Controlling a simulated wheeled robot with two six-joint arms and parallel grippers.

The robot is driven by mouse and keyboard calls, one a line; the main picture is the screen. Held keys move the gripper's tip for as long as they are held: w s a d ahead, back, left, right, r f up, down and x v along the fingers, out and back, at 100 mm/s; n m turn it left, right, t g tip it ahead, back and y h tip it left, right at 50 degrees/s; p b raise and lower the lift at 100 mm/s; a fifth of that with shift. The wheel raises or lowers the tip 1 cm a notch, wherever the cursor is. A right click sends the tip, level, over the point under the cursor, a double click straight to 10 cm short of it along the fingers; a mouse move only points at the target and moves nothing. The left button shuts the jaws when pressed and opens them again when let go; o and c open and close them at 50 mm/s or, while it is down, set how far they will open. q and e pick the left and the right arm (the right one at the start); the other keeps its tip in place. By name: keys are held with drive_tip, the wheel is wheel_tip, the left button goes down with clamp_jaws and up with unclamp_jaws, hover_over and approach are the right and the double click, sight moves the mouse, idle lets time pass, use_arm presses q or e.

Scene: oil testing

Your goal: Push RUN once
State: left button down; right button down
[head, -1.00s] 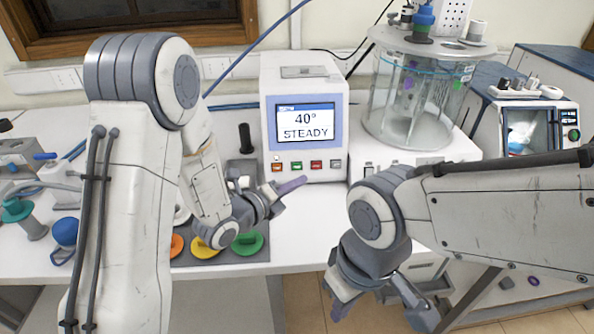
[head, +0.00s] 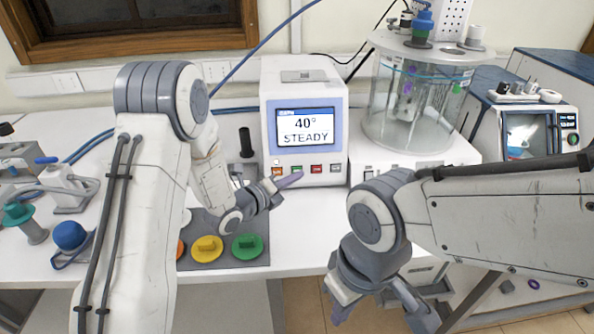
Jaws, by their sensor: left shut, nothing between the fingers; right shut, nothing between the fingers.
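The white tester (head: 352,118) stands at the back of the bench, its screen (head: 306,126) reading "40° STEADY". Below the screen is a row of small buttons: orange (head: 277,171), green (head: 296,169), red (head: 316,169) and grey (head: 335,168). Their labels are too small to read, so I cannot tell which is RUN. My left gripper (head: 290,181) is shut and empty, its tips just below and in front of the orange and green buttons. I cannot tell whether it touches the panel. My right gripper (head: 341,311) is shut and empty, low in front of the bench edge.
A dark pad with yellow (head: 207,249) and green (head: 247,247) round pieces lies below my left gripper. A glass vessel (head: 410,105) stands right of the tester. A black upright post (head: 246,142) stands left of it. Bare bench lies in front of the tester.

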use_arm(q)
drive_tip(key=shift+w+a+f+b, duration=0.1)
drive_tip(key=shift+w+f+b, duration=0.15)
drive_tip(key=shift+w, duration=0.25)
drive_tip(key=shift+w+a+f+b, duration=0.1)
drive_tip(key=shift+w+f+b, duration=0.1)
drive_tip(key=shift+w, duration=0.3)
idle(1.3)
drive_tip(key=shift+w+f+b, duration=0.15)
drive_tip(key=shift+w+b, duration=0.25)
drive_tip(key=shift+b, duration=0.1)
drive_tip(key=shift+w+a+f+b, duration=0.1)
drive_tip(key=shift+w+b, duration=0.25)
idle(0.5)
drive_tip(key=shift+s, duration=0.1)
idle(0.3)
drive_tip(key=shift+s+r, duration=0.25)
drive_tip(key=shift+s, duration=0.35)
